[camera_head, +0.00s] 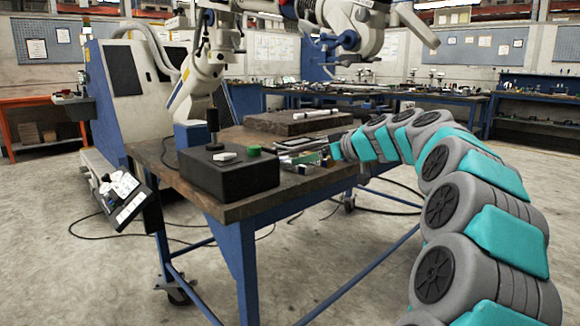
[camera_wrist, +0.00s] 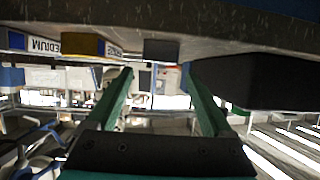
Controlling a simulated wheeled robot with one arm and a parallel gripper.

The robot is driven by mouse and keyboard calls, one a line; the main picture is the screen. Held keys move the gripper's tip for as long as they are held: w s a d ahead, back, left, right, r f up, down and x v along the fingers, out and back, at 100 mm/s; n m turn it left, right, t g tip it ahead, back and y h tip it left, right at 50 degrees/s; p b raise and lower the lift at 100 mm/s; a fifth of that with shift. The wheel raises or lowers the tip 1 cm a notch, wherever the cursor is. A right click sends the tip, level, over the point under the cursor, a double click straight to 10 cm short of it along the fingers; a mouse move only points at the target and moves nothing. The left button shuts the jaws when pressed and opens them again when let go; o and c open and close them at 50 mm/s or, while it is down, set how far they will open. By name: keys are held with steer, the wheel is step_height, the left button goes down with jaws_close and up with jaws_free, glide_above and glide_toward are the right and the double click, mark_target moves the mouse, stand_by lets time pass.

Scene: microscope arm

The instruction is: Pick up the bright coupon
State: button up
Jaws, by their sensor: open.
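I cannot surely pick out the bright coupon in either view. In the wrist view, which appears upside down, a small dark grey block (camera_wrist: 160,49) shows beyond my fingertips, roughly in line with the gap between them; I cannot tell if it is a coupon. A yellow block (camera_wrist: 84,44) and a blue-edged block (camera_wrist: 38,44), with labels reading MEDIUM, are to its left. My gripper (camera_wrist: 158,70) has two green fingers spread apart with nothing between them. In the head view my gripper (camera_head: 332,153) is at the workbench's right edge, beside small labelled pieces (camera_head: 308,158), partly hidden.
The black box also shows in the wrist view (camera_wrist: 265,82). A white robot arm (camera_head: 200,80) stands behind the bench.

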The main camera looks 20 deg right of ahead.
steer(key=x, duration=0.6)
steer(key=shift+w+f+p, duration=0.2)
steer(key=shift+p, duration=0.15)
steer(key=shift+d, duration=0.1)
steer(key=shift+c, duration=0.3)
jaws_close()
